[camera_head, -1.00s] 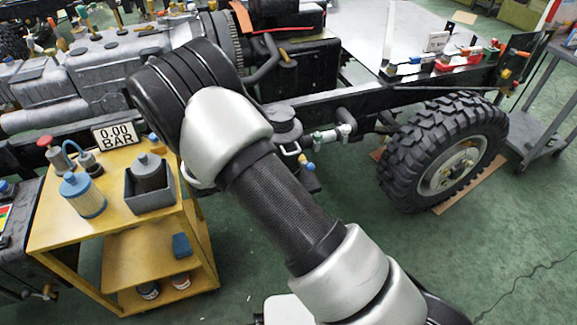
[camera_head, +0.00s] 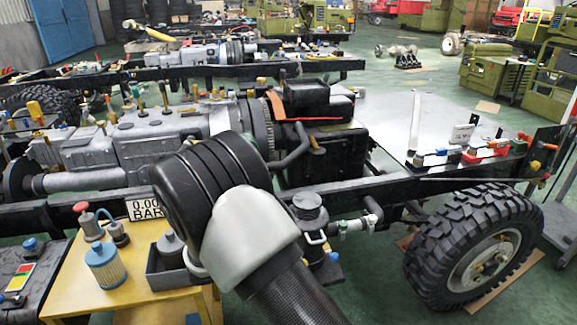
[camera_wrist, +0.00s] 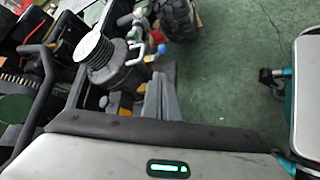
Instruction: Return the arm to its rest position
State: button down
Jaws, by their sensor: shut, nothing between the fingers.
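My arm rises from the bottom of the head view, with its black and silver elbow in front of the chassis and the yellow cart; my gripper is not seen there. In the wrist view my gripper (camera_wrist: 161,97) shows as grey fingers close together beyond the pale hand panel with a green light. The fingers are shut with nothing held. They point over the chassis parts and the green floor.
The chassis wheel (camera_head: 478,248) stands at the right. A grey flat plate (camera_head: 400,125) lies on the chassis. Green floor (camera_head: 385,290) shows in front.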

jog(key=s+d+r+m+g+y, duration=0.2)
jog(key=s+d+r+m, duration=0.3)
jog(key=r, duration=0.4)
jog(key=s+d+r+m+g+y, duration=0.15)
jog(key=s+d+r+m, duration=0.25)
jog(key=d+r, duration=0.4)
jog(key=s+d+r+m+t+y, duration=0.1)
jog(key=s+r+m+y, duration=0.3)
jog(key=s, duration=0.4)
jog(key=s+d+r+m+t+y, duration=0.1)
jog(key=s+d+r+m, duration=0.1)
jog(key=s+r+m, duration=0.4)
notch_tip(320, 180, up, 20)
jog(key=s+n+p, duration=0.1)
jog(key=p, duration=1.8)
jog(key=shift+s+a, duration=0.2)
